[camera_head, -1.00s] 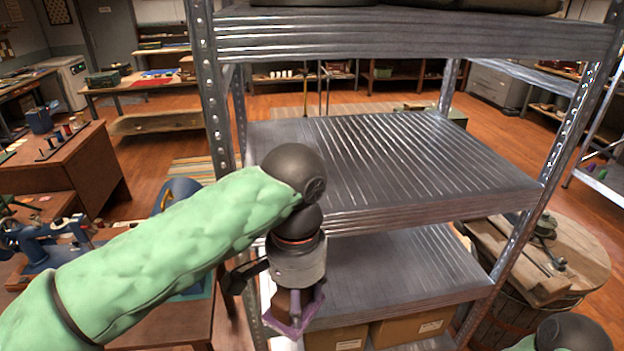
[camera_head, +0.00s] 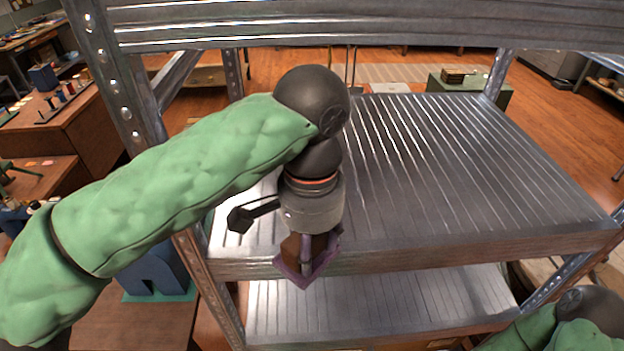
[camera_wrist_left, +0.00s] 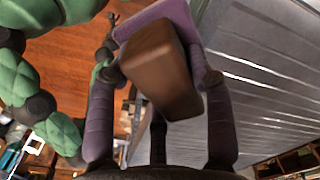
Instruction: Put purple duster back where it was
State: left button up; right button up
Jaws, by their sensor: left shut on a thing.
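The purple duster, with a brown block, shows in the head view (camera_head: 294,274) and in the left wrist view (camera_wrist_left: 162,72). My left gripper (camera_head: 309,250) points down and is shut on it. In the left wrist view one finger is on each side of the brown block. In the head view the duster is in front of the near edge of the metal rack's middle shelf (camera_head: 450,170). I cannot tell its exact distance from that edge. My right arm shows at the lower right of the head view, but its gripper is out of frame.
The middle shelf is bare. An upper shelf (camera_head: 350,25) crosses above it, and a lower shelf (camera_head: 390,305) lies below. A rack post (camera_head: 110,85) stands left of my left arm. A wooden desk (camera_head: 75,130) stands at the left.

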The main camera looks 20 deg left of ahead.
pick_arm(q)
jog(key=w+a, duration=0.2)
jog(key=w, duration=0.3)
jog(key=w+a, duration=0.3)
jog(key=w, duration=0.2)
jog(key=w+a+b, duration=0.1)
jog(key=w+a, duration=0.1)
jog(key=w, duration=0.3)
jog(key=shift+w+a, duration=0.3)
jog(key=shift+w, duration=0.05)
jog(key=shift+f+b, duration=1.25)
jog(key=shift+f, duration=0.65)
jog(key=shift+r, duration=0.1)
jog(key=o, duration=1.5)
jog(key=shift+o, duration=0.2)
notch_tip(320, 180, up, 8)
jog(key=p, duration=0.4)
jog(key=shift+f, duration=0.2)
